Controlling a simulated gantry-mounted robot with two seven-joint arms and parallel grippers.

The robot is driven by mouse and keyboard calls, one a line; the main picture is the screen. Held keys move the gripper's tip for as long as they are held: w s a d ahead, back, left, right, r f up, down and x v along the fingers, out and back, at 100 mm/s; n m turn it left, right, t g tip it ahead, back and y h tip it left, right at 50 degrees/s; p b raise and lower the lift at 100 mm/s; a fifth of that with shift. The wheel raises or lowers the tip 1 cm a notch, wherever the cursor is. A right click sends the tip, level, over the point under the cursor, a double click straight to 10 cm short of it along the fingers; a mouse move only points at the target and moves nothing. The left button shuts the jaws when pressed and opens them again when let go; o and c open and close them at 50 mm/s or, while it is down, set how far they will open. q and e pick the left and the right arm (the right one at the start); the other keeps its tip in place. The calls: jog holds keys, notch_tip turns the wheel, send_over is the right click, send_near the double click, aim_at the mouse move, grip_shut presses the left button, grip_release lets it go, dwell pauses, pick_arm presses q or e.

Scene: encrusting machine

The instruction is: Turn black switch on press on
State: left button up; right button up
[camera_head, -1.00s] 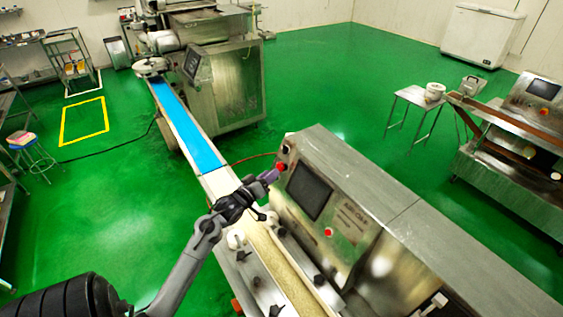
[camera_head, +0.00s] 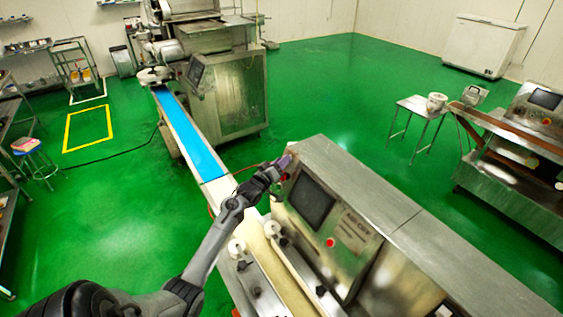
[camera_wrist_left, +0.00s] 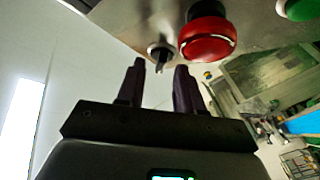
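The press (camera_head: 352,238) is the steel machine with a dark screen in the head view. My left gripper (camera_head: 286,162) is at the upper left corner of its front panel and largely hides the controls there. In the left wrist view, the black switch (camera_wrist_left: 160,52) stands out from the steel panel. My left gripper (camera_wrist_left: 160,68) is open, with one purple-tipped finger on each side of the switch in the picture. I cannot tell whether either finger touches it. My right gripper is not in view.
A red mushroom button (camera_wrist_left: 207,40) sits right beside the switch, with a green button (camera_wrist_left: 299,8) farther right. In the head view, a dark screen (camera_head: 311,200) and a red button (camera_head: 330,242) are on the panel. A blue conveyor belt (camera_head: 190,135) runs behind.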

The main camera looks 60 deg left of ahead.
pick_arm(q)
jog(key=shift+w+a, duration=0.1)
jog(key=shift+w, duration=0.1)
grip_shut()
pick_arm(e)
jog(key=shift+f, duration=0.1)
